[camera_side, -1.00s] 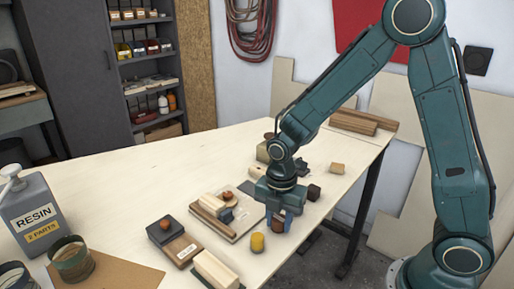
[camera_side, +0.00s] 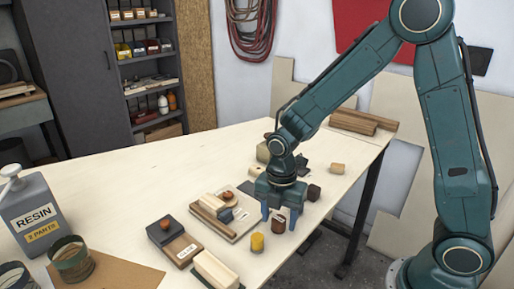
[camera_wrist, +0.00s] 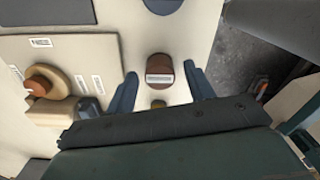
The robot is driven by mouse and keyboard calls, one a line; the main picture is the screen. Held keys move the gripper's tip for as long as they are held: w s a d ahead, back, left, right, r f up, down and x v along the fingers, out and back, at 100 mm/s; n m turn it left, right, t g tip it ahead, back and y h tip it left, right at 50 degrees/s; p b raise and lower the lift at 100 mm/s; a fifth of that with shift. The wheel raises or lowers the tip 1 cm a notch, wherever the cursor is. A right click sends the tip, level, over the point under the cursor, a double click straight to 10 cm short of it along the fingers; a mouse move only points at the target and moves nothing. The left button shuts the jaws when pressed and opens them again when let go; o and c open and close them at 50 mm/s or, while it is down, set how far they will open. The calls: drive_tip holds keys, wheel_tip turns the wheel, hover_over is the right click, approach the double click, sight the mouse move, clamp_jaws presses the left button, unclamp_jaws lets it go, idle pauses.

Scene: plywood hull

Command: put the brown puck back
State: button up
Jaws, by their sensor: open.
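The brown puck (camera_side: 278,225) stands upright on the pale table near its right edge. In the wrist view the brown puck (camera_wrist: 159,65) shows a white label. My gripper (camera_side: 279,218) is open above it, pointing down, with one finger on each side. In the wrist view a gap shows between the puck and each finger of my gripper (camera_wrist: 160,72).
A yellow puck (camera_side: 257,243) stands just in front. A flat board (camera_side: 243,229) with blocks and an orange-brown knob lies left. Labelled block boxes (camera_side: 176,247) are front left. The table's right edge is close.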

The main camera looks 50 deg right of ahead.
sight(281, 219)
wheel_tip(281, 219, up, 11)
idle(0.5)
idle(0.5)
drive_tip(key=s+d+r+m+t, duration=0.2)
drive_tip(key=s+r+m, duration=0.2)
drive_tip(key=s+m, duration=0.4)
drive_tip(key=s+d+r+m+t, duration=0.2)
drive_tip(key=s+m, duration=0.6)
drive_tip(key=m, duration=0.5)
drive_tip(key=shift+s+d+r+t, duration=0.3)
drive_tip(key=shift+r+t, duration=0.5)
drive_tip(key=shift+r, duration=0.6)
